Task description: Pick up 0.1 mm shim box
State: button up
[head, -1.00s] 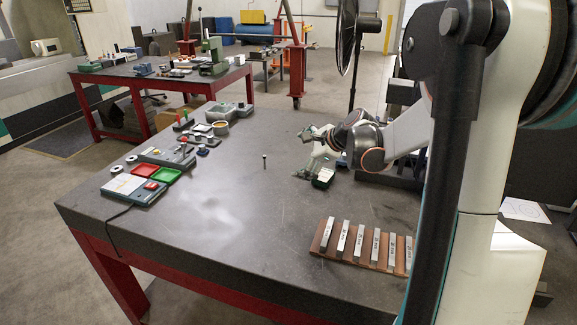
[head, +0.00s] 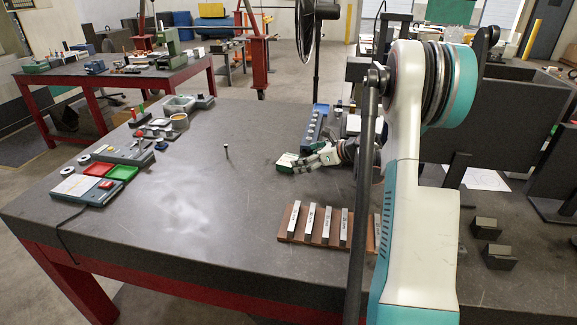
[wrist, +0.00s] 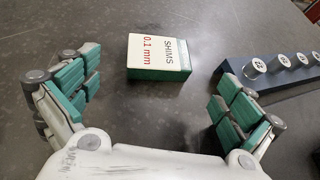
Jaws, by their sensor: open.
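The 0.1 mm shim box (wrist: 158,55) is a small box with a white labelled top and green sides. It lies flat on the dark table in the wrist view, label up, reading "SHIMS 0.1 mm". In the head view the box (head: 286,161) sits at the left of my gripper (head: 312,162). In the wrist view my gripper (wrist: 156,82) is open and empty. Its green-padded fingers are wide apart, one on each side, with the box ahead between and slightly beyond them. No contact with the box shows.
A blue-grey rack (wrist: 276,78) with numbered round pieces stands close to the right finger. A wooden block rack (head: 290,228) lies nearer on the table. A small upright pin (head: 227,152) stands left of the box. The table's middle left is clear.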

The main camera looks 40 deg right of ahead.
aim_at(290, 159)
jog(key=b+x, duration=0.2)
jog(key=x, duration=0.4)
jog(key=shift+w+a, duration=0.1)
jog(key=shift+w, duration=0.1)
jog(key=shift+r, duration=0.1)
jog(key=c, duration=1.3)
